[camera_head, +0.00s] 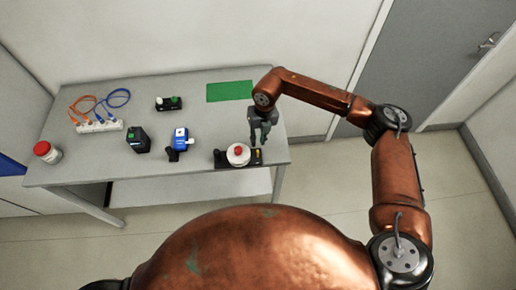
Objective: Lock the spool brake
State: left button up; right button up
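The spool (238,154) is a white disc with a red centre, lying on a black base (220,159) near the front right of the bench. A small yellow part (257,154) shows on the right end of the base, beside the spool; it looks like the brake, but its position is too small to tell. My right gripper (259,142) points down just above and behind the yellow part, its fingers apart with nothing seen between them. Whether it touches the base is unclear. My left gripper is not in view.
The grey bench (200,98) also holds a blue device (180,139), a black box (138,140), a small black unit (168,103), a green mat (229,91), a white power strip (99,126) with orange and blue cables, and a red-lidded jar (46,152). The bench's front edge is close to the spool.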

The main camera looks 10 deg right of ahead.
aim_at(258, 153)
jog(key=shift+f+p, duration=0.6)
jog(key=shift+f, duration=3.2)
jog(key=shift+c, duration=0.7)
jog(key=shift+w, duration=0.1)
grip_shut()
